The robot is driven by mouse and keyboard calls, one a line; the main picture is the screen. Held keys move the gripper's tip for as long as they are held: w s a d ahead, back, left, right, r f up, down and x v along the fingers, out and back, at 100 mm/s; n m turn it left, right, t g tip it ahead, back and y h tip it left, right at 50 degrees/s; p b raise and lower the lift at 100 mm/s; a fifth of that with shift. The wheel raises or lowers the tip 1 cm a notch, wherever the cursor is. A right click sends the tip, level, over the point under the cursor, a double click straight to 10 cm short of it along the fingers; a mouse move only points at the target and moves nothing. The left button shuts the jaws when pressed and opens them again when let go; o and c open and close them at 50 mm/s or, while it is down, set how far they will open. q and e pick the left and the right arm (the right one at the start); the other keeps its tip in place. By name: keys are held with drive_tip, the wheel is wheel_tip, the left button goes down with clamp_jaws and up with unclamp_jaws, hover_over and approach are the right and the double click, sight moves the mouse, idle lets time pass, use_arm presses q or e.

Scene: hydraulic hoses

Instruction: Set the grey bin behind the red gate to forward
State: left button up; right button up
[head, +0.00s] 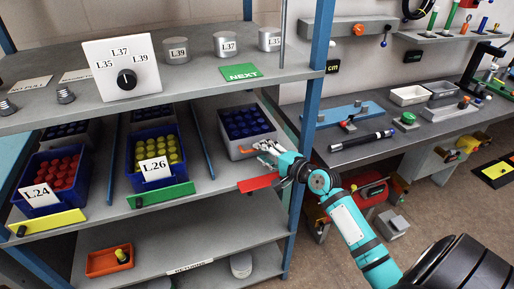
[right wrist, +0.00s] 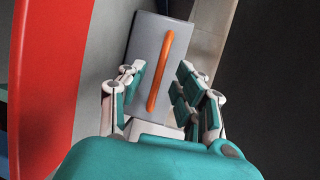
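The grey bin (head: 229,146) stands at the right end of the middle shelf, with several blue caps inside. An orange handle is on its front, next to my gripper. The red gate (head: 258,183) is at the shelf's front edge, below and in front of the bin. My right gripper (head: 266,149) is at the bin's front, above the gate. In the right wrist view, the grey bin front (right wrist: 146,45) and orange handle (right wrist: 159,72) lie between the open fingers, with gaps beside the handle. The red gate (right wrist: 48,85) runs along the left there. My left gripper is not in view.
A blue bin (head: 40,200) with red caps and another (head: 152,184) with yellow caps stand further left, behind yellow (head: 48,224) and green (head: 160,195) gates. A blue shelf post (head: 318,60) rises close to my right arm. A workbench (head: 350,153) stands right.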

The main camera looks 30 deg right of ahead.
sight(247, 135)
drive_tip(key=shift+x, duration=1.7)
clamp_jaws()
drive_tip(key=shift+s, duration=0.1)
